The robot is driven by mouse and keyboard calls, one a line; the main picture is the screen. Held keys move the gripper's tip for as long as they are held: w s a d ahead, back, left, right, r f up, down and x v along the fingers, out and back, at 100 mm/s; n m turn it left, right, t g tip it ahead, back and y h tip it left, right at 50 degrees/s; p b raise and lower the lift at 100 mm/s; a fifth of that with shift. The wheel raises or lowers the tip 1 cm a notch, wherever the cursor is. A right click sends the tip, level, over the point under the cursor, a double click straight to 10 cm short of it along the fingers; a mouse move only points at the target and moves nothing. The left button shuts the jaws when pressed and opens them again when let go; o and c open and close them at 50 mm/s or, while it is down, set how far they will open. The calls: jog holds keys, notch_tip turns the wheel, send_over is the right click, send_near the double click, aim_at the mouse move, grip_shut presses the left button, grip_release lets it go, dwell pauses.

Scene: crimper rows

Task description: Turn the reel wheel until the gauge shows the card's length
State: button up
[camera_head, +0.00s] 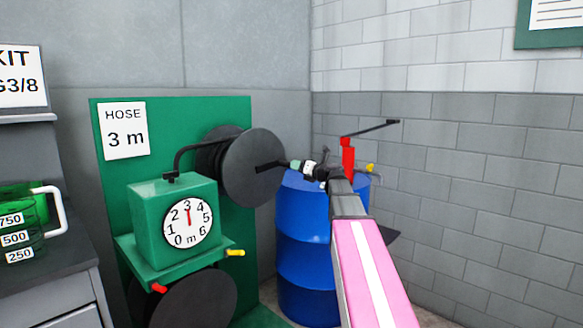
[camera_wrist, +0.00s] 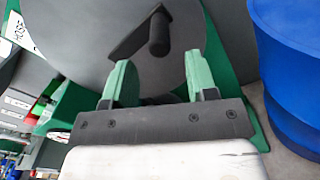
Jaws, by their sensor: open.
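The card (camera_head: 125,131) on the green panel reads "HOSE 3 m". The gauge (camera_head: 188,222) on the green box has a red needle pointing straight up at the 3. The dark grey reel wheel (camera_head: 253,168) stands right of the box. It fills much of the wrist view (camera_wrist: 90,45). Its black crank arm (camera_wrist: 132,40) carries a round knob (camera_wrist: 158,35). My gripper (camera_head: 298,165) is beside the wheel's face. In the wrist view its green fingers (camera_wrist: 160,62) are apart and empty, with the knob in front of the gap, not clasped.
A blue drum (camera_head: 305,240) with a red pump (camera_head: 347,158) and crank stands behind my arm. Below the gauge are a red lever (camera_head: 159,287) and a yellow lever (camera_head: 235,253). Green measuring jugs (camera_head: 20,225) stand on a counter at left. Brick walls close the right side.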

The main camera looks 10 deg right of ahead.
jog(key=shift+v, duration=1.55)
dwell(0.4)
